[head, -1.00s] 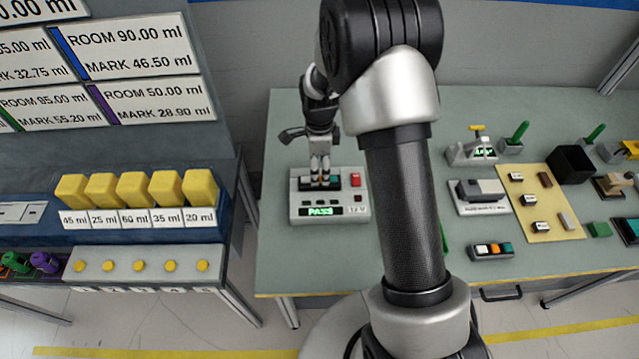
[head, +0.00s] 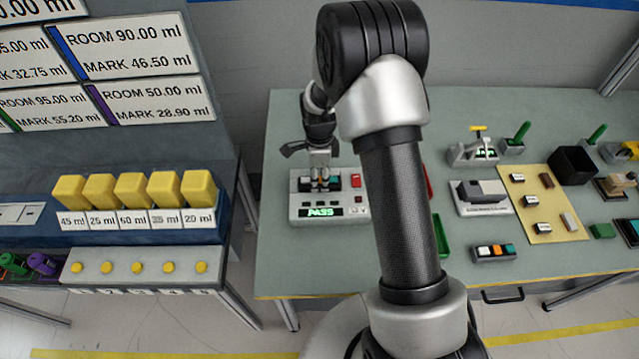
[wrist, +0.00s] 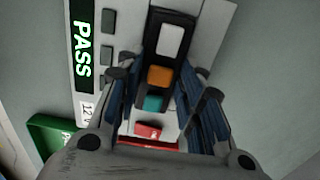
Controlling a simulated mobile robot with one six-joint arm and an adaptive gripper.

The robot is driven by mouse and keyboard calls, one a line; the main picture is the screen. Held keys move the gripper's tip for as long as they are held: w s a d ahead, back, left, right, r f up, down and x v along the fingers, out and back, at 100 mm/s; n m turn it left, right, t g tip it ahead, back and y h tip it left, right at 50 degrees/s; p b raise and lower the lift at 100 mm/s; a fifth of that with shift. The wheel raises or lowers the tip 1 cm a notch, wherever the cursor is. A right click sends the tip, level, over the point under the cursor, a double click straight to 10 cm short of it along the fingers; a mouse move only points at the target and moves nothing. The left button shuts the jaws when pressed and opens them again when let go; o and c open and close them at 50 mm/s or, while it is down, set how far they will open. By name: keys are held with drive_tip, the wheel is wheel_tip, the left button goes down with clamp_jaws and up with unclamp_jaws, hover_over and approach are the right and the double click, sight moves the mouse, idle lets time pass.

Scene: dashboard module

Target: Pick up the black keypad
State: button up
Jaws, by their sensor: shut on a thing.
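The black keypad (wrist: 171,40) has white, orange and teal buttons. It sits in the recess of the white tester (head: 300,214), whose display reads PASS. My gripper (wrist: 160,82) is shut on the keypad, with a finger along each long side. In the head view my gripper (head: 321,183) points down onto the tester and partly covers the keypad (head: 335,185). The keypad appears still down in the recess; any small gap beneath it cannot be told. A similar dark keypad (head: 493,252) with coloured buttons lies on the table at right.
A red switch (wrist: 148,130) is on the tester beside the keypad. A green tray (wrist: 52,138) and a red tray (head: 429,183) stand right of the tester, partly behind my arm. A yellow mat (head: 545,190) with small parts lies farther right. Table left of the tester is clear.

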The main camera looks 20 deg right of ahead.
drive_tip(key=c, duration=0.4)
